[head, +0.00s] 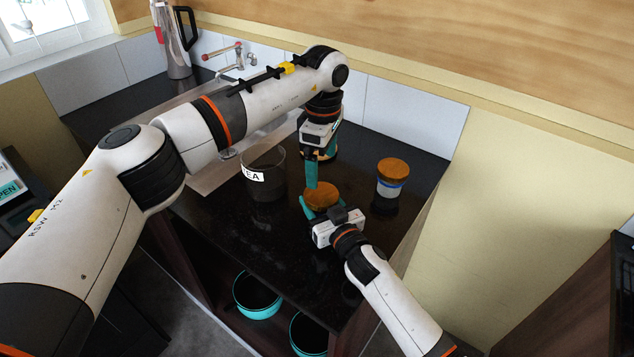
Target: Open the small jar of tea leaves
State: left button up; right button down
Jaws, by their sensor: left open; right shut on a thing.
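A round wooden lid (321,193) shows between my two grippers, over the dark counter. The small jar under it is mostly hidden, and I cannot read a label on it. My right gripper (322,208) comes from the front right and is shut around this jar, with a teal finger on its left side. My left gripper (312,172) hangs above, just behind the lid, fingers pointing down. It is open and holds nothing that I can see. I cannot tell whether its fingertips touch the lid.
A larger glass jar (266,186), its label ending in "EA", stands to the left. A wooden-lidded jar (391,182) stands to the right. Another jar is partly hidden behind my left gripper. Teal-rimmed bowls (257,312) sit below the counter. A sink tap (240,57) and kettle (178,45) are behind.

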aim_at(320, 194)
pick_arm(q)
jog(key=m, duration=0.5)
jog(key=shift+a+m, duration=0.1)
jog(key=shift+m, duration=0.3)
jog(key=m, duration=0.6)
jog(key=shift+s, duration=0.1)
jog(key=shift+f, duration=4)
jog(key=shift+c, duration=0.5)
